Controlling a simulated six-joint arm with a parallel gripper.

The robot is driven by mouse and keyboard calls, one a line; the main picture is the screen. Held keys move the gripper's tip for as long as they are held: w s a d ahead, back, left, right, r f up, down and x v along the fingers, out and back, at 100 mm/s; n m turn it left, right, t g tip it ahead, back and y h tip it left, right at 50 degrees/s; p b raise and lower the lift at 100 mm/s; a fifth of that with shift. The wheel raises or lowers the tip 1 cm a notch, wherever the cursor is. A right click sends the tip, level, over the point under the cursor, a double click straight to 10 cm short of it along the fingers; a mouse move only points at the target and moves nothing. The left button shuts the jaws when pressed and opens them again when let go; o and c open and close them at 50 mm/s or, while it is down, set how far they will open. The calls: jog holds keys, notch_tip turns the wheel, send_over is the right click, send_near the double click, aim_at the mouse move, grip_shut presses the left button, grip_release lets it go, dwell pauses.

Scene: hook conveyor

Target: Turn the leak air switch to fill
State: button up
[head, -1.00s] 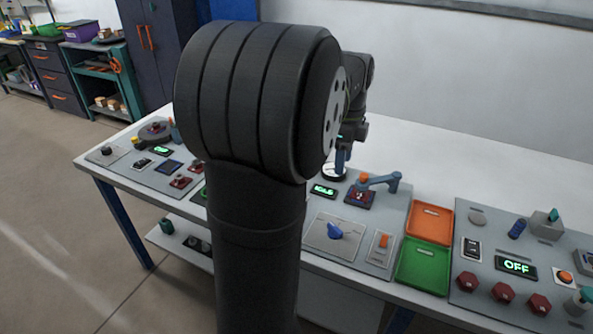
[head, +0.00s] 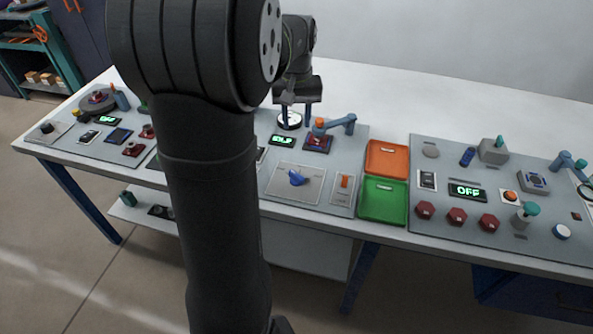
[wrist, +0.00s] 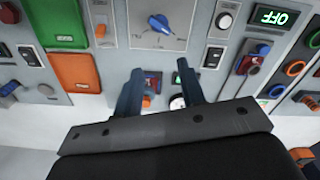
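A blue rotary knob (head: 297,178) sits on a pale square plate on the middle grey panel; its labels are too small to read, but it looks like the switch to turn. It also shows in the wrist view (wrist: 160,24), at the top centre. My gripper (head: 296,117) is above the back of the middle panel, near the round white gauge (head: 289,121), behind the knob and apart from it. In the wrist view my gripper (wrist: 159,67) has its two dark blue fingers spread, with nothing between them.
A green display (head: 283,141) and a blue arm-like lever (head: 337,126) with an orange part stand behind the knob. An orange slide switch (head: 343,188) is right of it. Orange (head: 386,157) and green (head: 383,201) trays lie further right. The white table behind is bare.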

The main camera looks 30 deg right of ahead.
jog(key=n, duration=0.8)
send_near(296, 174)
notch_tip(296, 174, down, 9)
jog(key=shift+s+r, duration=0.1)
jog(key=shift+r, duration=0.1)
jog(key=shift+c, duration=0.5)
grip_shut()
